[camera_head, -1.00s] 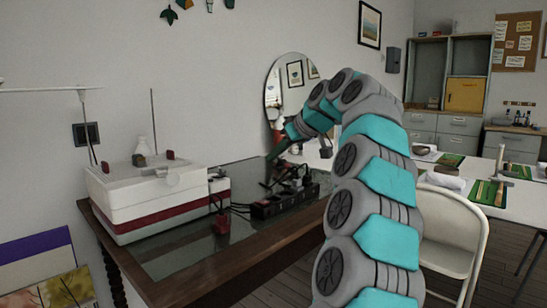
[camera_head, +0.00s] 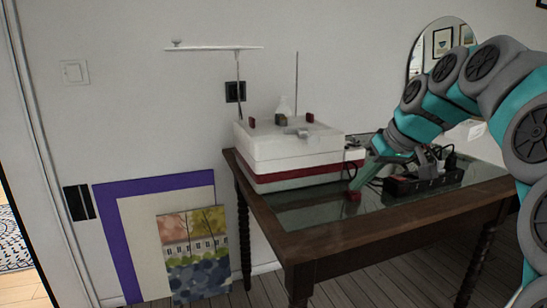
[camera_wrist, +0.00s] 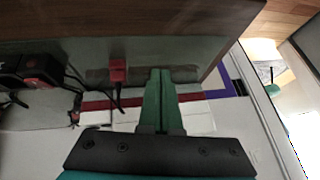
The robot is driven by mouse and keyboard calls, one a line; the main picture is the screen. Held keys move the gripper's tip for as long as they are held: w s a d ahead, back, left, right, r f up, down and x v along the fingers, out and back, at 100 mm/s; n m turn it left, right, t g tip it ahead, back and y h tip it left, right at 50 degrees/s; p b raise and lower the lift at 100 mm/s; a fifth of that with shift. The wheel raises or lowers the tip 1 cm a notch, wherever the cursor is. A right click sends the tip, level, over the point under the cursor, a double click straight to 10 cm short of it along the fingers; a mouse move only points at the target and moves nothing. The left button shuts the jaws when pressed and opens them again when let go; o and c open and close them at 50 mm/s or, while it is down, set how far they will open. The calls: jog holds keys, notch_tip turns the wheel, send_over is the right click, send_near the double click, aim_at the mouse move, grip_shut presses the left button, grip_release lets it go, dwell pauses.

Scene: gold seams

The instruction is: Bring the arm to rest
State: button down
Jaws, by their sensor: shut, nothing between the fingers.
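My arm reaches in from the right of the head view, over the dark wooden table (camera_head: 400,222) with a glass top. My gripper (camera_head: 356,185) points down and left, low over the tabletop. In the wrist view its green fingers (camera_wrist: 160,72) are together with nothing between them. A red plug (camera_head: 352,196) is close by the fingertips; it also shows left of them in the wrist view (camera_wrist: 118,70). I cannot tell whether the fingers touch anything.
A white box with a red band (camera_head: 292,152) stands left of my gripper. A black power strip (camera_head: 425,185) with plugs and cords lies to its right. A round mirror (camera_head: 436,40) stands behind. Floor is clear at the front left.

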jog(key=s+a+f+m+g+h, duration=0.1)
jog(key=s+a+f+g, duration=0.15)
jog(key=s+f, duration=0.45)
jog(key=s+a+f+g+h, duration=0.1)
jog(key=s+a+f, duration=0.35)
jog(key=s, duration=0.45)
jog(key=s+d+f+m+g+h, duration=0.1)
jog(key=s+f, duration=0.5)
jog(key=s, duration=0.4)
jog(key=s+d+f+m+g+h, duration=0.1)
jog(key=s+d+f+g, duration=0.1)
jog(key=s+f, duration=0.5)
jog(key=s, duration=0.3)
jog(key=shift+s+f+m, duration=0.2)
jog(key=shift+f+m, duration=0.1)
jog(key=shift+m, duration=0.1)
